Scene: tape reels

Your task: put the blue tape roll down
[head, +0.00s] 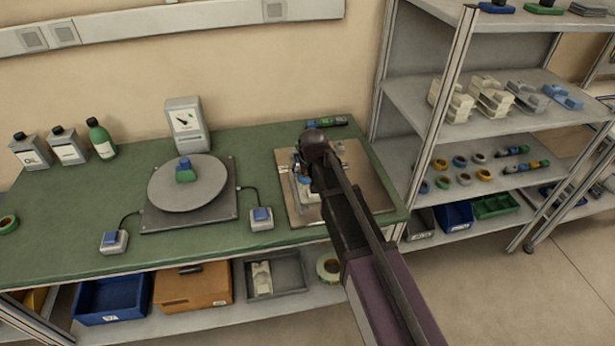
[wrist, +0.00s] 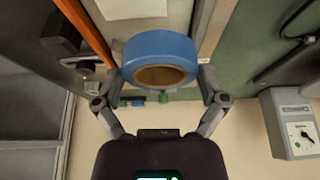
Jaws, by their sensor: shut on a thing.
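The blue tape roll (wrist: 160,47) is between the two fingers of my gripper (wrist: 162,76) in the wrist view, its brown-lined hole facing the camera. My gripper is shut on the roll's sides. In the head view my gripper (head: 300,172) is over the right part of the green bench, above a metal plate (head: 368,190). My arm hides much of the gripper and plate there. A small patch of blue shows beside the gripper. I cannot tell the gap between the roll and what lies below.
A round turntable (head: 205,190) stands left of the plate, with a blue-button box (head: 261,218) between them. A gauge box (head: 187,125) stands behind. Small coloured items (head: 327,122) lie at the bench's back right. A shelf rack (head: 440,150) with several tape rolls stands right.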

